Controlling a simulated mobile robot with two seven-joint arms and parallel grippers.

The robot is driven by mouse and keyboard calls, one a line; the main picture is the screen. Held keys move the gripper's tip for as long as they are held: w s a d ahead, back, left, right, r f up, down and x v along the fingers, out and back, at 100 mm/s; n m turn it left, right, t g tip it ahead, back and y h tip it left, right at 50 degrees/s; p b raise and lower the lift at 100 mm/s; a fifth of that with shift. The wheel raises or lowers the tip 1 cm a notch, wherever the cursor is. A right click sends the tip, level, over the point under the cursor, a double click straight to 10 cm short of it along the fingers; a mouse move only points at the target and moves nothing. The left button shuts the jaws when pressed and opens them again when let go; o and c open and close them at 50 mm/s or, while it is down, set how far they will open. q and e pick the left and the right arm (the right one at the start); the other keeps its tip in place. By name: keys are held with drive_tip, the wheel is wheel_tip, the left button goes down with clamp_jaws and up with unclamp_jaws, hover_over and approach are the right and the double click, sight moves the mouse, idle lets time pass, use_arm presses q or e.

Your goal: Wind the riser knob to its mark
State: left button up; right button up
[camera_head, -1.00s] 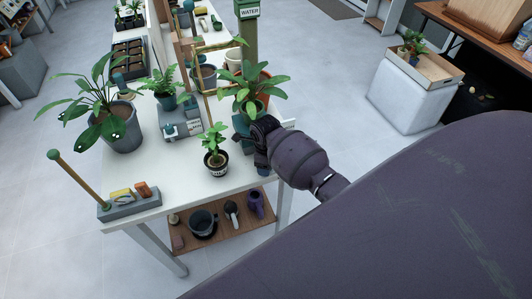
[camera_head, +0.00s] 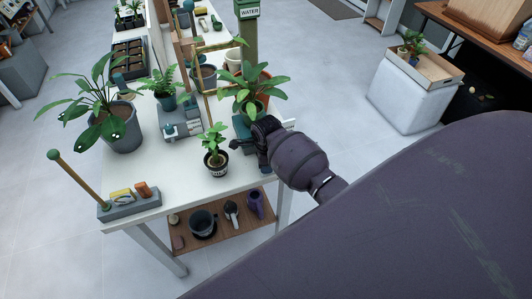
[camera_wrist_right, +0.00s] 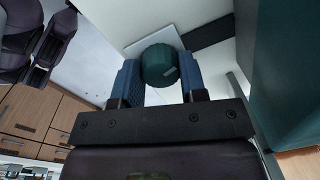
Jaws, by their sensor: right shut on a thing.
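A round dark green knob (camera_wrist_right: 160,62) with a small pale mark on its face sits between my right gripper's blue fingers in the right wrist view. My right gripper (camera_wrist_right: 159,82) is shut on it, one finger on each side. In the head view my right gripper (camera_head: 250,144) is at the near right part of the white table, beside a teal block (camera_head: 242,129). The knob is hidden there by the gripper and arm. I cannot tell which point on the riser is its mark. My left gripper is not in view.
A small potted plant (camera_head: 216,161) stands just left of my right gripper. A larger leafy plant (camera_head: 254,90) stands behind it. A grey tray (camera_head: 130,207) holds sponges at the table's near left. A wooden shelf (camera_head: 182,224) below holds several pots and tools.

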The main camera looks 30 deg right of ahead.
drive_tip(key=n, duration=0.5)
drive_tip(key=shift+n, duration=0.3)
drive_tip(key=n, duration=0.5)
drive_tip(key=shift+d, duration=0.1)
drive_tip(key=n, duration=0.6)
drive_tip(key=shift+y, duration=0.3)
drive_tip(key=n, duration=0.6)
drive_tip(key=shift+d+g, duration=0.1)
drive_tip(key=shift+g, duration=0.2)
drive_tip(key=n, duration=0.5)
drive_tip(key=shift+n, duration=0.3)
drive_tip(key=n, duration=0.5)
drive_tip(key=shift+n, duration=0.3)
drive_tip(key=n, duration=0.5)
drive_tip(key=shift+g, duration=0.3)
drive_tip(key=n, duration=0.5)
drive_tip(key=shift+w, duration=0.1)
drive_tip(key=shift+n, duration=0.4)
